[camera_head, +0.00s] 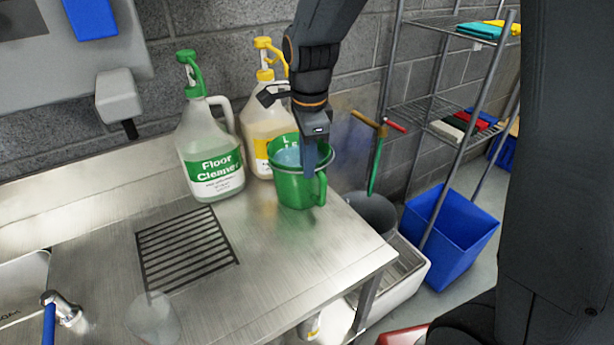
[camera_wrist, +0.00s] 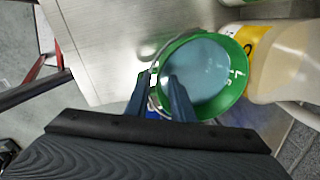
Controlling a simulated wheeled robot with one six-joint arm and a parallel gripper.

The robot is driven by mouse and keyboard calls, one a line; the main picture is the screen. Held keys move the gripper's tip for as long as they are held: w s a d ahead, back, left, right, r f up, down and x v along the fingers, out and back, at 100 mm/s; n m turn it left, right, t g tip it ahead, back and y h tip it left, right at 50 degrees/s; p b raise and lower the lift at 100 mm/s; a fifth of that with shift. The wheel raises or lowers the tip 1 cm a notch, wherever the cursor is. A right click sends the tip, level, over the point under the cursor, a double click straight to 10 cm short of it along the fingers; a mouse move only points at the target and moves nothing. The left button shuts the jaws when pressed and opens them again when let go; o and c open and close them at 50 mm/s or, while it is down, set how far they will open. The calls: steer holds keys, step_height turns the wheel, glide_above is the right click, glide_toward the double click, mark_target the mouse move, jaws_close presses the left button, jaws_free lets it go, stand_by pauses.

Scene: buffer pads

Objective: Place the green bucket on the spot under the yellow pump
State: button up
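The green bucket (camera_head: 290,190) is upright at the counter's right part, in front of the yellow-pump jug (camera_head: 256,128). It holds bluish liquid, and I cannot tell whether its base touches the counter. The yellow pump (camera_head: 265,48) is partly behind my arm, and the bucket hides the jug's lower front. My gripper (camera_head: 314,165) points down at the bucket's right side. In the wrist view, my fingers (camera_wrist: 161,82) straddle the rim and handle side of the bucket (camera_wrist: 233,92), one finger over the inside. I cannot tell whether they grip it.
A floor cleaner jug with a green pump (camera_head: 210,155) stands left of the yellow-pump jug. A dark drain grate (camera_head: 187,247) and a clear cup (camera_head: 153,318) are left on the counter (camera_head: 270,275). A grey bucket (camera_head: 372,213), a blue bin (camera_head: 455,240) and wire shelving are at right.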

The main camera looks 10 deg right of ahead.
steer(key=r, duration=0.4)
steer(key=r+b, duration=0.1)
steer(key=r, duration=0.1)
steer(key=shift+s, duration=0.3)
steer(key=shift+f, duration=0.1)
